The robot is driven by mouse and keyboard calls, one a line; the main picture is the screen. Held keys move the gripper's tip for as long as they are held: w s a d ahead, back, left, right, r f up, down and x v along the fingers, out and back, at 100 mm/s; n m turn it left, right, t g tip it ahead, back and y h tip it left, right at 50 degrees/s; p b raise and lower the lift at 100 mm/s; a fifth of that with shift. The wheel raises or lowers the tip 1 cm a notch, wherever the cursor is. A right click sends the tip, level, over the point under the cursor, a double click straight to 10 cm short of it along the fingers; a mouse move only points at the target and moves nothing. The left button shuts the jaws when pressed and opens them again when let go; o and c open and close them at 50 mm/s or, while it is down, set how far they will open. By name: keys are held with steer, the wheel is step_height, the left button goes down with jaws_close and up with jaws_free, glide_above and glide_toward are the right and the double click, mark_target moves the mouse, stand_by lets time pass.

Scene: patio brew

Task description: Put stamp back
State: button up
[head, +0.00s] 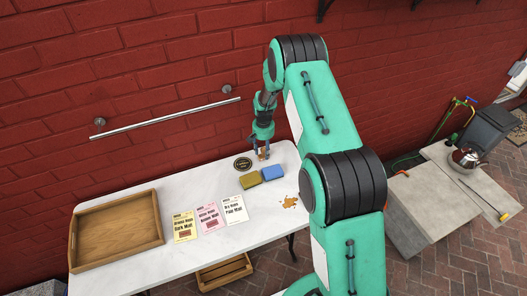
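My gripper (262,152) points down at the back right of the white table (130,266), close to the red wall. Its dark fingers sit on both sides of a small brown, wood-coloured piece, which looks like the stamp (263,154). The fingers appear closed on it. The piece is small here, and I cannot tell whether its lower end touches the table. A round dark tin or pad with light lettering (243,163) lies just left of my gripper.
An olive block (250,179) and a blue block (273,172) lie in front of my gripper. Yellow (184,227), pink (209,218) and white (234,209) malt cards lie left of them. A wooden tray (117,233) is at left. Brown crumbs (290,202) lie near the right edge. A metal rail (165,118) crosses the wall.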

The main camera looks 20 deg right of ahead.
steer(key=shift+r, duration=0.1)
step_height(320, 180, up, 12)
steer(key=p, duration=0.1)
stand_by(0.8)
steer(key=shift+r, duration=0.15)
stand_by(0.3)
step_height(320, 180, up, 20)
steer(key=n+t, duration=0.1)
glide_above(263, 148)
steer(key=s+a, duration=0.4)
steer(key=s, duration=0.3)
steer(key=s+a+r+n+t, duration=0.15)
steer(key=s+a+r, duration=0.25)
steer(key=s+r, duration=0.8)
steer(key=s+a+r+t, duration=0.1)
steer(key=s+a+r, duration=0.1)
steer(key=s, duration=0.7)
steer(key=s+a+r+n+t, duration=0.1)
steer(key=s+a+r, duration=0.1)
steer(key=s, duration=0.8)
steer(key=s+a+r+n+t, duration=0.1)
steer(key=s+r, duration=0.3)
steer(key=s, duration=0.5)
steer(key=shift+s+a+r, duration=0.2)
steer(key=shift+s+a, duration=0.2)
